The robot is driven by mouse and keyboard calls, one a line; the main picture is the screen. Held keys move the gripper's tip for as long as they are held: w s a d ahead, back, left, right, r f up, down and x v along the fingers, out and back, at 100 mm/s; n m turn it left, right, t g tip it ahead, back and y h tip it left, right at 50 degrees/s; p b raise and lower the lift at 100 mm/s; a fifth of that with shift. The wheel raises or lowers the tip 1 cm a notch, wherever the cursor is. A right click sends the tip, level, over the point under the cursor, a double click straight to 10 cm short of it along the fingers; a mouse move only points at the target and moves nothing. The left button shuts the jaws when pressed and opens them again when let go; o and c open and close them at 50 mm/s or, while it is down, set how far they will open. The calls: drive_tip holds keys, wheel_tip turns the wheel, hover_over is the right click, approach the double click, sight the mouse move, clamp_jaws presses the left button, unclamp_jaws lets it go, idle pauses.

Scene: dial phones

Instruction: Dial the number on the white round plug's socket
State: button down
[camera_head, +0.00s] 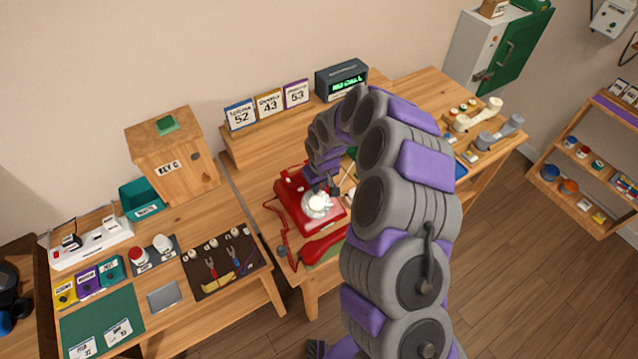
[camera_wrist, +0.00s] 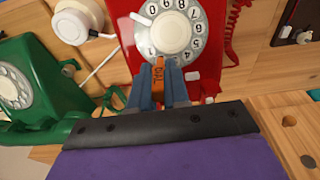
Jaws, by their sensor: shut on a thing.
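The red dial phone (camera_head: 291,193) stands on the middle table, its white dial (camera_head: 318,205) facing up. In the wrist view the phone (camera_wrist: 205,65) shows its numbered dial (camera_wrist: 171,30). My gripper (camera_wrist: 162,66) is shut on a small orange piece with dark lettering (camera_wrist: 158,78), at the dial's lower edge; I cannot tell whether it touches the dial. The red handset (camera_head: 322,247) lies off the phone. A white power strip (camera_head: 92,242) is at the far left; which plug is white and round cannot be read. A white round piece with a cord (camera_wrist: 72,25) is beside the phone.
Cards reading 52 (camera_head: 240,116), 43 (camera_head: 268,104) and 53 (camera_head: 296,94) stand on a shelf behind the phone, beside a green-lit display (camera_head: 343,82). A green phone (camera_wrist: 35,85) is left in the wrist view. A tool mat (camera_head: 222,263) lies left of the phone.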

drive_tip(key=shift+a, duration=0.15)
drive_tip(key=shift+w+f, duration=0.2)
drive_tip(key=shift+f, duration=0.25)
idle(0.6)
idle(0.3)
drive_tip(key=shift+d+f, duration=0.15)
drive_tip(key=shift+d, duration=0.45)
drive_tip(key=shift+s+d, duration=0.1)
drive_tip(key=shift+s+d+f, duration=0.2)
drive_tip(key=shift+d+f, duration=0.05)
drive_tip(key=shift+d, duration=0.15)
drive_tip(key=shift+s+d, duration=0.1)
